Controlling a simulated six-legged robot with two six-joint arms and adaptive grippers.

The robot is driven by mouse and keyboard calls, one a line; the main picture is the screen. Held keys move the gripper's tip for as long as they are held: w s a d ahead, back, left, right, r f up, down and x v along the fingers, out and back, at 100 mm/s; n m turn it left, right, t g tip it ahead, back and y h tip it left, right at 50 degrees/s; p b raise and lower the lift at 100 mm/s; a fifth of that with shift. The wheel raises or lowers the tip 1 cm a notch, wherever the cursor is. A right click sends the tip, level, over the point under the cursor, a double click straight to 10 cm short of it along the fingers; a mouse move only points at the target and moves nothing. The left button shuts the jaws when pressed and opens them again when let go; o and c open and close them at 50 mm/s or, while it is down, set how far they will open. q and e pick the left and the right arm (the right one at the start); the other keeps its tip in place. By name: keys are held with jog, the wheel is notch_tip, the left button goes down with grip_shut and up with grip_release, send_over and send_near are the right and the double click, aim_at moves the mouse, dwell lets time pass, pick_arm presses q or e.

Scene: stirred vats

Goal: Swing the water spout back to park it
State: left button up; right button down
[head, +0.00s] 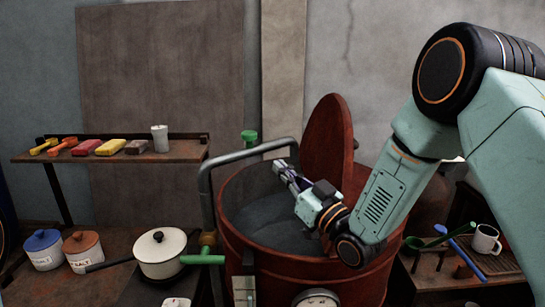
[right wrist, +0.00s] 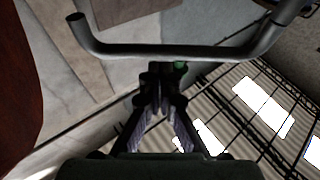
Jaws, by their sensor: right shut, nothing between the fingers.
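The water spout (head: 240,156) is a grey bent pipe. It rises at the left of the red vat (head: 240,225) and arches right, its far end over the vat's opening. In the right wrist view the spout (right wrist: 200,52) crosses above my fingertips. My right gripper (head: 279,168) is shut and empty, over the vat, close to the spout's far part. I cannot tell whether it touches the pipe. It also shows in the right wrist view (right wrist: 161,80). A brass valve with a green lever (head: 203,259) is at the spout's foot. My left gripper is not in view.
The vat's red lid (head: 328,140) stands raised behind my right gripper. A white pot (head: 160,254) and lidded jars stand at left. A mug (head: 485,240) and green spoon lie on the right table.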

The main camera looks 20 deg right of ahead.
aim_at(264, 150)
jog(key=x, duration=0.3)
jog(key=shift+a+r+p, duration=0.15)
jog(key=shift+r+p, duration=0.2)
jog(key=shift+p, duration=0.05)
jog(key=shift+w, duration=0.45)
jog(key=shift+w+f, duration=0.1)
jog(key=shift+w, duration=0.1)
jog(key=shift+s+a, duration=0.1)
jog(key=shift+s, duration=0.05)
